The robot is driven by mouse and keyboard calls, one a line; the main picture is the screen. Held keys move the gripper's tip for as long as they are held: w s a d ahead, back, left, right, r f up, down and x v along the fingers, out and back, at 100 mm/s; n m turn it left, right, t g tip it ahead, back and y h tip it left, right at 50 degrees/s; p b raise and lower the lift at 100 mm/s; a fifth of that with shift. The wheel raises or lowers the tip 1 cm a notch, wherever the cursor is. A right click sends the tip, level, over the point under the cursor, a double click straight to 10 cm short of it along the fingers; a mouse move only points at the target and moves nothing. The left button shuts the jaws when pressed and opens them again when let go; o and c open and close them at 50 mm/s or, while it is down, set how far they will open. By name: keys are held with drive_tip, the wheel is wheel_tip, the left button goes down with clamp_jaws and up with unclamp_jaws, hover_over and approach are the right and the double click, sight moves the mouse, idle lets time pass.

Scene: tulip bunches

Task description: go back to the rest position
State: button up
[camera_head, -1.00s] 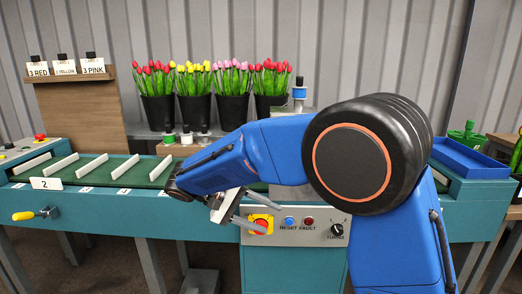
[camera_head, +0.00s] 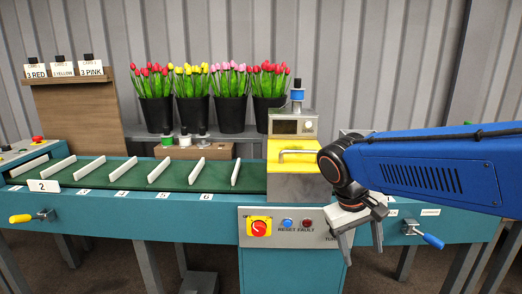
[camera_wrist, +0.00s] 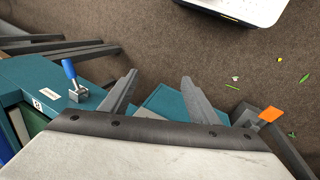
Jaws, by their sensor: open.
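My gripper (camera_head: 361,246) hangs in front of the teal conveyor machine, right of the red stop button, with its fingers pointing down. Its two grey fingers are apart, with nothing between them; the wrist view also shows the open gripper (camera_wrist: 157,88) over the machine's edge and the brown floor. My blue arm reaches in from the right edge of the head view and hides part of the machine's right side.
The teal machine (camera_head: 120,207) carries a green belt (camera_head: 110,181) with several white dividers. A yellow hood (camera_head: 290,185) stands beside my wrist. A blue-handled crank (camera_head: 428,238) juts out at right. Black tulip buckets (camera_head: 231,112) stand behind. Scraps (camera_wrist: 235,79) lie on the floor.

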drive_tip(key=s+d+f+m+t+y, duration=0.1)
drive_tip(key=s+d+f+t, duration=0.1)
drive_tip(key=s, duration=0.4)
drive_tip(key=s+d+f+t+y, duration=0.2)
drive_tip(key=s, duration=0.4)
drive_tip(key=shift+d+m+y, duration=0.3)
drive_tip(key=shift+d+m, duration=0.05)
drive_tip(key=shift+m, duration=0.05)
idle(0.3)
